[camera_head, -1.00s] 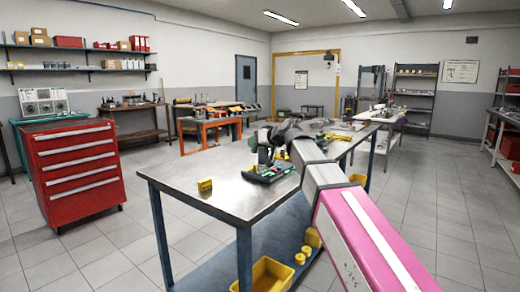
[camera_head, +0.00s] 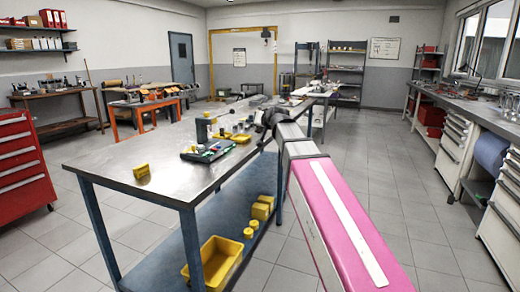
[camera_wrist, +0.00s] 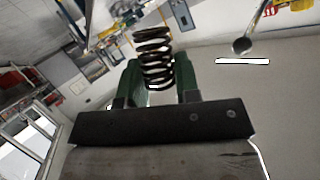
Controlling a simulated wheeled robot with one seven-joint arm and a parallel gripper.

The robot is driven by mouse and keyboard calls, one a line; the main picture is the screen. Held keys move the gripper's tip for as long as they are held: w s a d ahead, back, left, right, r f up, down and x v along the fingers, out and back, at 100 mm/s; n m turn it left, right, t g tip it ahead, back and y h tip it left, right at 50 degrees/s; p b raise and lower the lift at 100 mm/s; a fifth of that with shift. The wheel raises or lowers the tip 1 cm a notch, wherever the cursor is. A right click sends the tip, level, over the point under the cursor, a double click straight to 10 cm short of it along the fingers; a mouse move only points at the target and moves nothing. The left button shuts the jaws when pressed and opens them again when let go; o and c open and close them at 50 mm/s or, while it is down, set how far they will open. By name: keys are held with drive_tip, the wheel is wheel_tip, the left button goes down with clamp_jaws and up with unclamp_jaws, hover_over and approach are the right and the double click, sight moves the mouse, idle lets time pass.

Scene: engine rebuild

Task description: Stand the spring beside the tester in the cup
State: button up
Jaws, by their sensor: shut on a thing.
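A dark coil spring (camera_wrist: 155,58) stands out between the two green fingers of my gripper (camera_wrist: 154,76) in the wrist view. The gripper is shut on it. In the head view my arm reaches forward to the right edge of the metal bench, and its links hide the gripper and spring. A grey upright device (camera_head: 203,130), which may be the tester, stands on the bench behind a dark tray. I cannot make out the cup.
The dark tray (camera_head: 207,151) holds small green and other parts. A larger yellow bin (camera_head: 215,262) is on the lower shelf. Floor is clear right of the bench.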

drive_tip(key=w+d+f+m+t+h, duration=0.1)
drive_tip(key=w+d+m+h, duration=0.15)
drive_tip(key=d, duration=0.65)
drive_tip(key=w+d+f+m+h, duration=0.1)
drive_tip(key=d+m+h, duration=0.15)
drive_tip(key=d, duration=0.75)
drive_tip(key=s+a+r+n+g+y, duration=0.1)
drive_tip(key=s+a+n+y, duration=0.2)
drive_tip(key=a, duration=0.9)
drive_tip(key=s+a+r+n+g+y, duration=0.1)
drive_tip(key=s+a+r+n+y, duration=0.15)
drive_tip(key=a, duration=1.05)
drive_tip(key=s+a+r+n+g+y, duration=0.1)
drive_tip(key=s+a+n+g+y, duration=0.1)
drive_tip(key=s+a, duration=0.4)
drive_tip(key=s+a+r+n+g+y, duration=0.2)
drive_tip(key=s+a+n+g+y, duration=0.1)
drive_tip(key=a, duration=1.1)
drive_tip(key=s+n+y, duration=0.1)
drive_tip(key=s+n, duration=0.1)
drive_tip(key=s, duration=0.1)
drive_tip(key=shift+r+g, duration=0.25)
drive_tip(key=shift+g, duration=0.05)
drive_tip(key=shift+w+n, duration=0.1)
drive_tip(key=shift+n, duration=0.15)
